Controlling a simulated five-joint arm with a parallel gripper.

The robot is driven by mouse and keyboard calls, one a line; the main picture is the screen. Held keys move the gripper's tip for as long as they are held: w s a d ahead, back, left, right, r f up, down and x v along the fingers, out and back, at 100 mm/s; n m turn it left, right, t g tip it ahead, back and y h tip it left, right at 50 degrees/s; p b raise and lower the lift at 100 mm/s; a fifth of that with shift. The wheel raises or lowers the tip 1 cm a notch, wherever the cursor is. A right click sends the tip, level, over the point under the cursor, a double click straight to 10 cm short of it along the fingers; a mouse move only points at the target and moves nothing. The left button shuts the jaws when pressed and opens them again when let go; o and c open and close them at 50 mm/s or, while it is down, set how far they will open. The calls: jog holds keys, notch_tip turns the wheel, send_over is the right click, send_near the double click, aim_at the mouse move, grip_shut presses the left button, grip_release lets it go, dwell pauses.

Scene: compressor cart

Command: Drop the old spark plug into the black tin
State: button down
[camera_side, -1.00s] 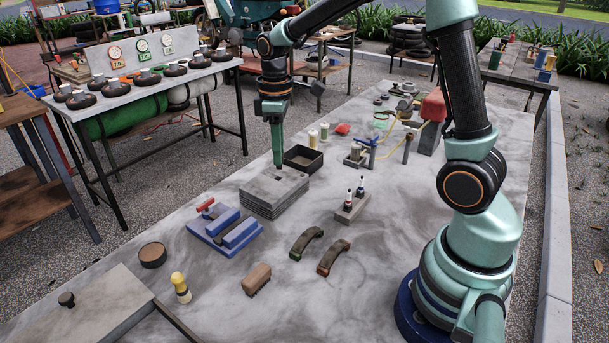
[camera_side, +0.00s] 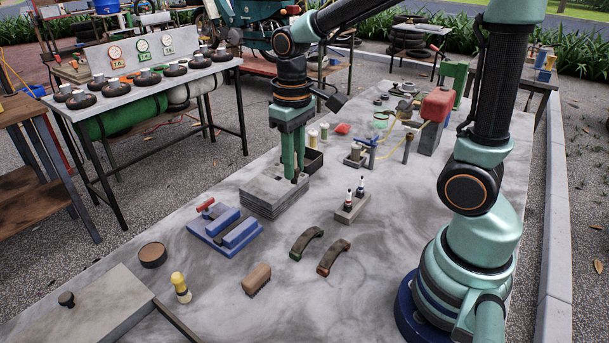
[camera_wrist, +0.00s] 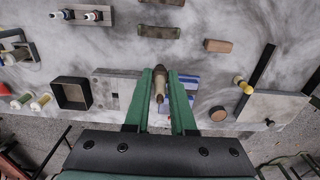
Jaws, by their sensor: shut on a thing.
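My gripper (camera_side: 295,180) points down over the right part of the grey layered block (camera_side: 262,197), with its two green fingers close together. In the wrist view, the fingers hold the old spark plug (camera_wrist: 160,86), a slim pale and brown piece. In the side view the plug is mostly hidden by the fingers, and I cannot tell whether it touches the block. The open, square black tin (camera_side: 316,162) stands just behind the block, partly hidden by my gripper. In the wrist view the tin (camera_wrist: 55,98) lies left of the fingers, beside the block (camera_wrist: 112,88).
A blue vise (camera_side: 224,232) sits in front of the block. A small holder (camera_side: 352,209) with two upright plugs stands to the right.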

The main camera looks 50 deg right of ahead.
jog(key=w+d+f, duration=0.2)
jog(key=w+d, duration=0.6)
jog(key=d, duration=0.2)
jog(key=w+d+f, duration=0.2)
jog(key=w+d, duration=0.6)
jog(key=d, duration=0.1)
jog(key=shift+w+d+f, duration=0.15)
jog(key=shift+d+f, duration=1.25)
jog(key=shift+f, duration=0.3)
jog(key=shift+w+d+f, duration=0.1)
jog(key=shift+d+f, duration=1.25)
jog(key=shift+f, duration=0.3)
jog(key=shift+w+d+f, duration=0.15)
jog(key=shift+d+f, duration=1.25)
jog(key=shift+f, duration=0.3)
jog(key=c, duration=0.7)
grip_release()
jog(key=shift+d, duration=0.1)
jog(key=shift+r, duration=0.15)
